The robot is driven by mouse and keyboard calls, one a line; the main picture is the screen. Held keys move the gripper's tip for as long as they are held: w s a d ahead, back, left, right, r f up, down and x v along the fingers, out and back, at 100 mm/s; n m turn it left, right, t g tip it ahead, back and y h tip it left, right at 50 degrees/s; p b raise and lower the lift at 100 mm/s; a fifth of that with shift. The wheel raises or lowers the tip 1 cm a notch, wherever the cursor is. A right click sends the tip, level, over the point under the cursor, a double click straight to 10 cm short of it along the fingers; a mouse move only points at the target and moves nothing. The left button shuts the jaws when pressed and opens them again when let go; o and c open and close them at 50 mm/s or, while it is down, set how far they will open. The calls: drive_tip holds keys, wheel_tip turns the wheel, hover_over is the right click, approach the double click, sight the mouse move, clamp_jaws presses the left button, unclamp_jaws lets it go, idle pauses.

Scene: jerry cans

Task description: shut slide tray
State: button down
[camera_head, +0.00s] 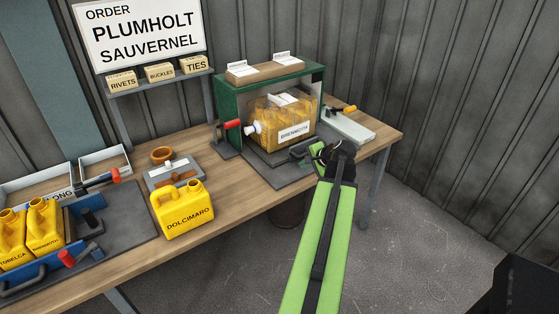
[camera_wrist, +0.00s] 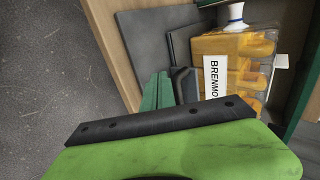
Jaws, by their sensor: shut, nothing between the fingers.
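The slide tray (camera_head: 262,155) is a dark grey plate at the front of the green cabinet (camera_head: 230,100), partly out of its open front. It has a black handle (camera_head: 300,151) at its front right. Yellow jerry cans labelled BRENMOTA (camera_head: 285,125) stand on it inside the cabinet, in clear wrap. In the wrist view the cans (camera_wrist: 240,50) are close by at upper right. My gripper (camera_head: 322,153) is shut and empty, close to the right of the handle; whether they touch I cannot tell.
A red-handled lever (camera_head: 232,125) stands left of the cabinet, an orange-handled tool (camera_head: 344,109) right of it. A yellow DOLCIMARO can (camera_head: 183,212) and a blue-framed fixture (camera_head: 75,248) holding cans are on the bench at left.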

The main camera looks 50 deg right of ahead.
sight(288, 170)
drive_tip(key=b+x, duration=0.7)
drive_tip(key=x, duration=0.4)
drive_tip(key=shift+w+f+b, duration=0.1)
drive_tip(key=shift+f+b, duration=0.05)
drive_tip(key=shift+b, duration=0.2)
drive_tip(key=shift+w+d+r+p, duration=0.2)
drive_tip(key=shift+w+r+p, duration=0.05)
drive_tip(key=shift+w, duration=0.35)
drive_tip(key=shift+w+d+r+p, duration=0.2)
drive_tip(key=shift+w+r+p, duration=0.1)
drive_tip(key=shift+w, duration=0.25)
drive_tip(key=shift+w+d, duration=0.1)
drive_tip(key=shift+w, duration=0.35)
